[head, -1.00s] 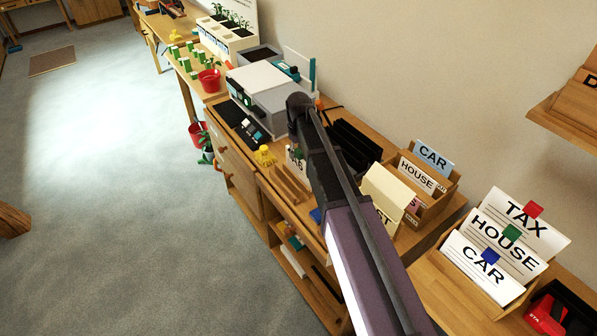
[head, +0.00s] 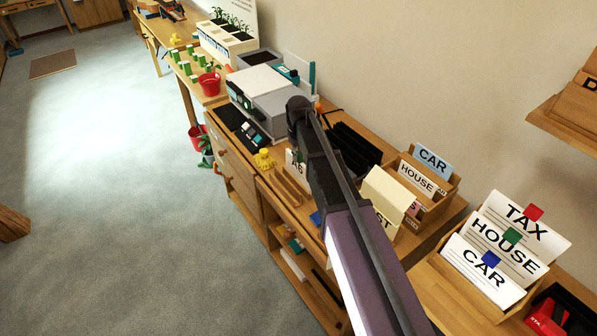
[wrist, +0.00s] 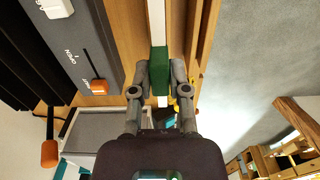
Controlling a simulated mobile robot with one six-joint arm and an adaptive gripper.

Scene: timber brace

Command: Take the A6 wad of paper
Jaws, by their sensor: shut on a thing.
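In the wrist view my gripper (wrist: 160,75) is shut, with its two fingers on either side of a green block (wrist: 160,62). The green block sits on a narrow white strip (wrist: 156,18), which looks like a wad of paper seen edge-on. In the head view a white lettered card (head: 291,160) shows just left of my arm. Its label is partly covered, so I cannot read whether it says A6. My arm hides my gripper in the head view.
A grey printer (head: 262,92) stands beyond my arm, with a yellow figure (head: 264,158) in front. Black upright files (head: 352,145) are close on the right. A wooden sorter (head: 440,200) and a holder with TAX, HOUSE and CAR cards (head: 505,245) stand nearer. Open floor lies left.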

